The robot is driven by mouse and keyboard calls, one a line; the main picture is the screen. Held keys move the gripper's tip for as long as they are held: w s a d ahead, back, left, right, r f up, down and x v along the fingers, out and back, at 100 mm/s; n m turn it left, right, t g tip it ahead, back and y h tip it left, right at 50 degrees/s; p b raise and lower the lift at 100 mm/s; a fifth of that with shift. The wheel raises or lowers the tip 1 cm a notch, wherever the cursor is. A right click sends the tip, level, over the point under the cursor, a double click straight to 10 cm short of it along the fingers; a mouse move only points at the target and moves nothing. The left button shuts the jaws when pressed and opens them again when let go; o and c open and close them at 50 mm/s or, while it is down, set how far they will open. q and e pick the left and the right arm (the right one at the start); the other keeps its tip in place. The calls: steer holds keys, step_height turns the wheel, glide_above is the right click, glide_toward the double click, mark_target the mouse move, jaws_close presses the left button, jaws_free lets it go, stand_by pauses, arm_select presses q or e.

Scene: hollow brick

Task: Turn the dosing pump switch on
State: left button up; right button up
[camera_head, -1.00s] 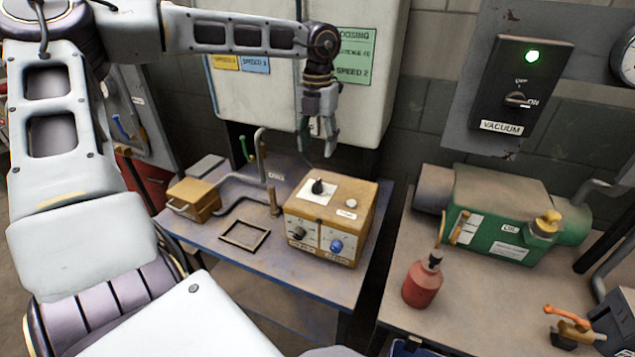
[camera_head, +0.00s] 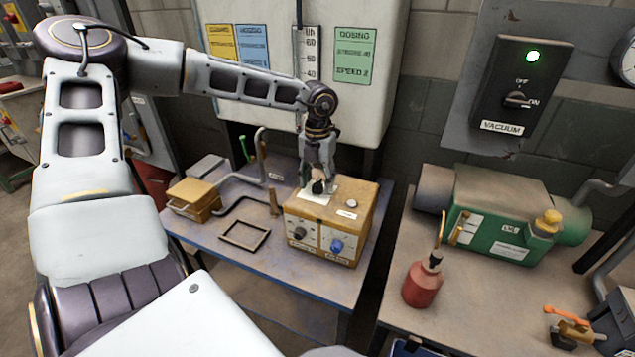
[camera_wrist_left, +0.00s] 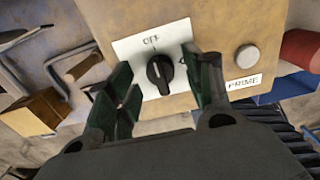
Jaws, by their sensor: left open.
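The dosing pump (camera_head: 362,205) is a tan box on the blue-grey table. Its top carries a black rotary switch (camera_head: 318,187) on a white plate. In the left wrist view the switch (camera_wrist_left: 159,73) shows clearly, with "OFF" printed above it; its exact setting is hard to tell. My left gripper (camera_head: 320,182) points down right at the switch. In the left wrist view its two dark green fingers are open, one on each side of the switch, and I cannot tell whether they touch it. My right gripper is not in view.
A round button (camera_wrist_left: 247,58) labelled PRIME sits beside the switch plate. Two knobs are on the pump's front. A black frame (camera_head: 244,236) and a small yellow box (camera_head: 193,201) lie to the left. A red oil can (camera_head: 422,284) and green pump (camera_head: 500,215) stand on the right bench.

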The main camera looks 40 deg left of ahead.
arm_select(q)
steer(key=shift+f, duration=0.4)
steer(key=shift+c, duration=0.4)
steer(key=c, duration=1)
